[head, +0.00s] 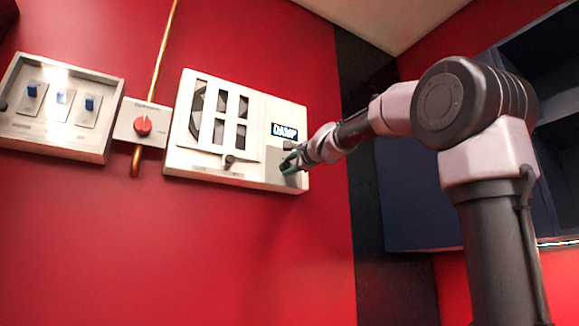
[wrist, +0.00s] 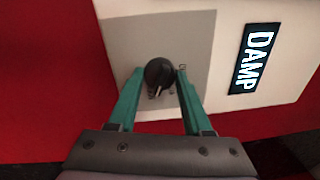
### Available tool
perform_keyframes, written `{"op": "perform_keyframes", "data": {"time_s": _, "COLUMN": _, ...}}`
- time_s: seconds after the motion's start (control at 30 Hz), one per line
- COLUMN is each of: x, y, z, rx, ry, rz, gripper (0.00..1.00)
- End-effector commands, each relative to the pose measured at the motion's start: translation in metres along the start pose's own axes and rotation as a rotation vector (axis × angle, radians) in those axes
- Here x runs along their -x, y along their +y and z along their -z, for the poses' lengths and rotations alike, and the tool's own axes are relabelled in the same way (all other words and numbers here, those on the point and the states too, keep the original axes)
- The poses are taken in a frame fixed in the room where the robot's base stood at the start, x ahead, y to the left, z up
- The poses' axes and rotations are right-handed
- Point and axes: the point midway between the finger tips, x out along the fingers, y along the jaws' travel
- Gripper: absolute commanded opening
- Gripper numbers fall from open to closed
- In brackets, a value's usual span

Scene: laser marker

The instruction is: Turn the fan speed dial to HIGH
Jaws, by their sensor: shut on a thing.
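The fan speed dial (wrist: 159,74) is a round black knob with a light pointer line, on a grey panel (wrist: 190,40) of a white wall unit. In the wrist view the two green fingers of my gripper (wrist: 158,82) stand on either side of the knob, shut on it. The pointer line points toward the lower part of the picture. Small marks around the knob are too small to read. In the head view my gripper (head: 289,163) is at the lower right of the white unit (head: 257,170), and it hides the knob there.
A dark display reading DAMP (head: 285,131) sits just above my gripper. The unit also has a slatted window and a small black lever (head: 229,160). Further left are a red knob (head: 143,125) on a plate, a copper pipe (head: 164,50) and a box of blue switches (head: 60,140).

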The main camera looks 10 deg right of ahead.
Motion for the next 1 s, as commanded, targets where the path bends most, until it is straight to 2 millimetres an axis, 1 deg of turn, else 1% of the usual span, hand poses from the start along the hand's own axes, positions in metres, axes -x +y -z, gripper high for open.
{"op": "perform_keyframes", "data": {"time_s": 0.3, "x": 0.0, "y": 0.0004, "z": 0.0012, "rx": -0.123, "ry": 0.012, "rz": -0.003, "gripper": 0.0}}
{"op": "perform_keyframes", "data": {"time_s": 0.87, "x": -0.0002, "y": 0.0009, "z": 0.0009, "rx": -0.149, "ry": 0.013, "rz": -0.005, "gripper": 0.0}}
{"op": "perform_keyframes", "data": {"time_s": 0.9, "x": -0.0002, "y": 0.0009, "z": 0.0009, "rx": -0.149, "ry": 0.013, "rz": -0.005, "gripper": 0.65}}
{"op": "perform_keyframes", "data": {"time_s": 0.93, "x": -0.0002, "y": 0.0009, "z": 0.0008, "rx": -0.149, "ry": 0.013, "rz": -0.005, "gripper": 0.76}}
{"op": "perform_keyframes", "data": {"time_s": 0.97, "x": -0.0002, "y": 0.0008, "z": 0.0008, "rx": -0.149, "ry": 0.013, "rz": -0.005, "gripper": 0.8}}
{"op": "perform_keyframes", "data": {"time_s": 1.0, "x": -0.0002, "y": 0.0007, "z": 0.0006, "rx": -0.149, "ry": 0.013, "rz": -0.005, "gripper": 0.8}}
